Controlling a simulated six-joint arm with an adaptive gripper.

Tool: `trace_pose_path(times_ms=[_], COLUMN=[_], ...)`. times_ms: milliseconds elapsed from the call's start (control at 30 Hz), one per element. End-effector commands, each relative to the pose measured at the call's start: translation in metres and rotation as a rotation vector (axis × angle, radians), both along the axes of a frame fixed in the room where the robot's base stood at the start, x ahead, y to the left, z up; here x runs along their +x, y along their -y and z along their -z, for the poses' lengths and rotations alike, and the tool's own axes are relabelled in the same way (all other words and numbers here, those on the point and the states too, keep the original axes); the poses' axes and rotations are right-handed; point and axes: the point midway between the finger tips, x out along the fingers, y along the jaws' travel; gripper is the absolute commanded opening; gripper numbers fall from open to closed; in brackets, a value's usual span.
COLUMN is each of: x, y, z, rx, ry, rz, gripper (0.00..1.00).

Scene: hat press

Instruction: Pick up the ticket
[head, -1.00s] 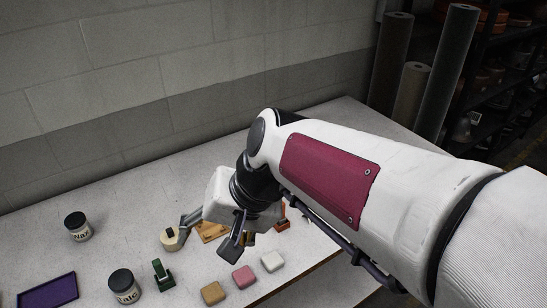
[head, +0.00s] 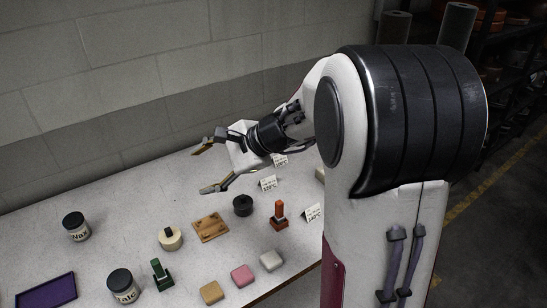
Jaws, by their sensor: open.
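Several small white folded cards with dark print, like tickets, stand on the table: one in the middle (head: 268,183), one behind it (head: 281,161) partly hidden by my arm, and one at the right (head: 313,213). Which one is the task's ticket I cannot tell. My gripper (head: 204,170) is open and empty, its fingers spread and pointing left. It is to the left of the cards in the picture and seems to be above the table.
On the table (head: 130,210) are a wooden plate (head: 210,227), a black pot (head: 242,205), a red-orange stamp (head: 279,215), a round pale block (head: 170,238), a green tool (head: 162,275), jars labelled Wax (head: 77,227) and Talc (head: 123,287), coloured blocks (head: 243,275) and a purple tray (head: 47,291).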

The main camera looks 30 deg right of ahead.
Motion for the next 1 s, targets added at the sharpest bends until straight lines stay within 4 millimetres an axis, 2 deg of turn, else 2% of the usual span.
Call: trace_pose_path(times_ms=[200,500,800,1000], x=[0.04,0.083,0.108,0.113], y=[0.046,0.121,0.208,0.269], z=[0.02,0.055,0.103,0.141], rx=[0.161,0.375,0.585,0.721], ry=[-0.025,-0.044,-0.049,-0.043], rz=[0.19,0.456,0.729,0.913], gripper=[0.58,0.58,0.58,0.58])
